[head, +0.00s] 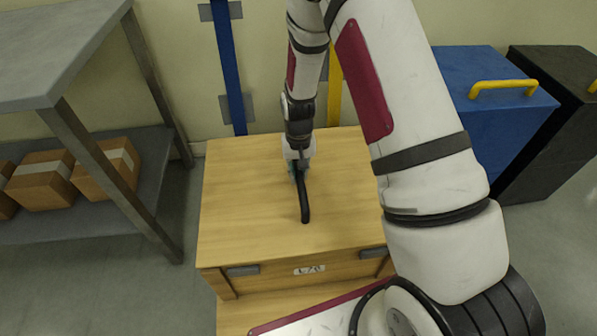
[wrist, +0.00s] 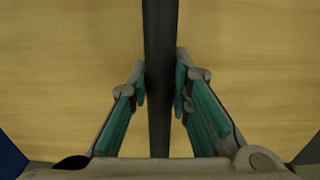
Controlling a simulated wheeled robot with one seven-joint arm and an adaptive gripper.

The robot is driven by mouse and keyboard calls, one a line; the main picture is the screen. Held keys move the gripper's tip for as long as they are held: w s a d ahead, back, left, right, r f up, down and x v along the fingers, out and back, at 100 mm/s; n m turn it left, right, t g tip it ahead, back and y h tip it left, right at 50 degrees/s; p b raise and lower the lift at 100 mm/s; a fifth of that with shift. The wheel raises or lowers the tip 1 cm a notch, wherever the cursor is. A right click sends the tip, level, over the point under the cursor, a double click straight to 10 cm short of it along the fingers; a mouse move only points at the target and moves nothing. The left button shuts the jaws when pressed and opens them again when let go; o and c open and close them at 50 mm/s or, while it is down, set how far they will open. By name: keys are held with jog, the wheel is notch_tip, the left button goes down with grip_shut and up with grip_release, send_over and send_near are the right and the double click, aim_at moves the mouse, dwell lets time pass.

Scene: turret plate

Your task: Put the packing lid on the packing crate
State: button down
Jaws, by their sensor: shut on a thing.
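The packing lid (head: 240,190) is a flat wooden board with a black bar handle (head: 304,205) on top. It lies over the wooden packing crate (head: 345,268), whose front shows below the lid's near edge with a white label. I cannot tell whether the lid is fully seated. My gripper (head: 299,172) is over the middle of the lid, pointing down, shut on the handle. In the wrist view the green fingers (wrist: 161,92) stand on both sides of the black handle (wrist: 160,40), with the wood of the lid (wrist: 70,60) behind.
A grey metal shelf (head: 60,55) with cardboard boxes (head: 105,168) stands at the left. A blue bin (head: 495,110) with a yellow handle and a black bin (head: 560,130) stand at the right. A wall with blue and yellow posts is close behind the crate.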

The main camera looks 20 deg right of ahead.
jog(key=shift+w+f, duration=0.1)
jog(key=shift+f, duration=0.25)
jog(key=c, duration=1.5)
grip_release()
jog(key=shift+o, duration=0.5)
